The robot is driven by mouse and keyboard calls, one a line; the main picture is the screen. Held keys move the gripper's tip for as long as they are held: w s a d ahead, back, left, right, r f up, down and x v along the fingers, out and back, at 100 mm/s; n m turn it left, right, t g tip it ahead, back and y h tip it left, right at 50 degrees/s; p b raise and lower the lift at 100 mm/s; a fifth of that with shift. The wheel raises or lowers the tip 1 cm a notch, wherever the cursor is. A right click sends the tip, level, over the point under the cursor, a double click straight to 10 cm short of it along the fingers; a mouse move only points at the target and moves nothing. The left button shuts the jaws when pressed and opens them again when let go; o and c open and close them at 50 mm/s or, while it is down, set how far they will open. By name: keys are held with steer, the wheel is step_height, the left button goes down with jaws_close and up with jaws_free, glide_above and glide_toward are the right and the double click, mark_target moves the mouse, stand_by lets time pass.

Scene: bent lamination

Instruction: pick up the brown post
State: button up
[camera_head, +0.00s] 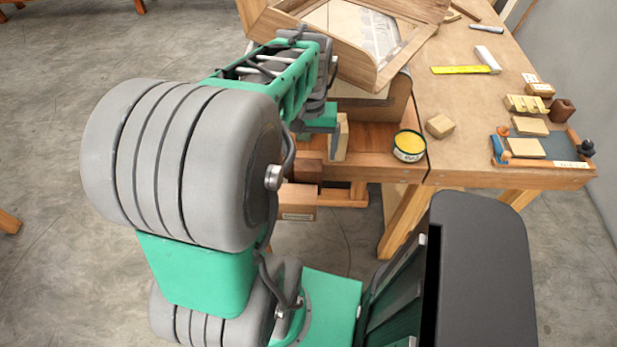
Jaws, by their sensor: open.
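A short dark brown block (562,110) stands upright near the right edge of the workbench. It is the thing that best fits the brown post, though I cannot be sure. My gripper (320,120) is at the left end of the bench, below the tilted wooden frame and far to the left of the brown block. It is open. Its fingers are mostly hidden, and a pale wooden block (341,138) shows right beside it; I cannot tell whether they touch.
A large wooden frame (392,71) leans over the bench near my arm. A yellow-topped tin (409,146) and a small wood block (440,126) sit near the front edge. A blue-grey tray (558,163) and a yellow slotted block (526,104) are near the brown block.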

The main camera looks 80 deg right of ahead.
mark_target(308, 164)
steer(key=f, duration=0.3)
steer(key=f+p, duration=0.1)
steer(key=f, duration=0.2)
steer(key=shift+w+d+f, duration=0.1)
steer(key=shift+d+f, duration=0.1)
steer(key=shift+f, duration=0.2)
jaws_close()
stand_by(0.5)
